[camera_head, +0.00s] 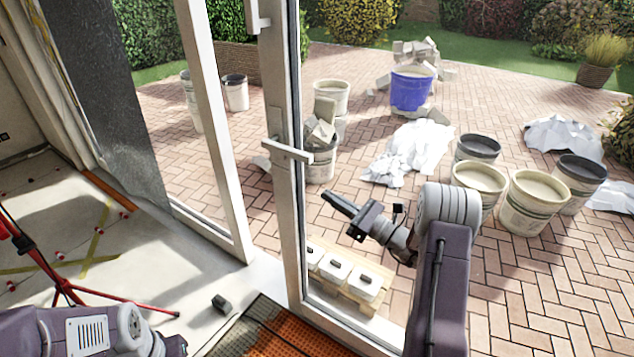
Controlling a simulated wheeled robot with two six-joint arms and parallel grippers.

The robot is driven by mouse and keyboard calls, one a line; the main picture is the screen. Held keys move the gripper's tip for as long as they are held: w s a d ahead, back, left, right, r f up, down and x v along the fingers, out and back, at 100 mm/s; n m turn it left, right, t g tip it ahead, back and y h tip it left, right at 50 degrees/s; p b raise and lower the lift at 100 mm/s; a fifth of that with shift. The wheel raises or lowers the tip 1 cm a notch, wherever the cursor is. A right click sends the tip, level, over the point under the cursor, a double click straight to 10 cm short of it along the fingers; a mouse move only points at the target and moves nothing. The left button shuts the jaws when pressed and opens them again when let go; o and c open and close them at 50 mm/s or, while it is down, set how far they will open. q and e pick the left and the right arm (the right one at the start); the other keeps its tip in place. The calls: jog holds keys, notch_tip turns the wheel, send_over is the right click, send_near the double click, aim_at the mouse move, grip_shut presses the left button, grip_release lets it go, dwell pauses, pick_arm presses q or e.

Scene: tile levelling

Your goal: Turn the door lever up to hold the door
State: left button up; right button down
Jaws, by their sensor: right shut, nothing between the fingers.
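The door lever (288,152) is a pale bar on the white door frame (291,225). It lies roughly level, sloping slightly down to the right in the head view. My right gripper (328,197) is shut and empty. Its dark fingers point up and left, below and to the right of the lever and apart from it. My left arm (85,333) shows at the lower left, but its gripper is out of view. I cannot tell how far the door stands open.
Another pale handle (257,17) is higher on the frame. White containers (335,269) stand on a pallet beyond the door's foot. Buckets (537,201) and rubble sacks (408,151) are on the brick paving. A red tripod (62,290) stands at the left, a small dark block (221,304) on the floor.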

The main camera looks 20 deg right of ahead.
aim_at(290, 148)
jog(key=w+a+r, duration=0.5)
jog(key=w+r, duration=0.1)
jog(key=w, duration=0.1)
jog(key=shift+a, duration=0.2)
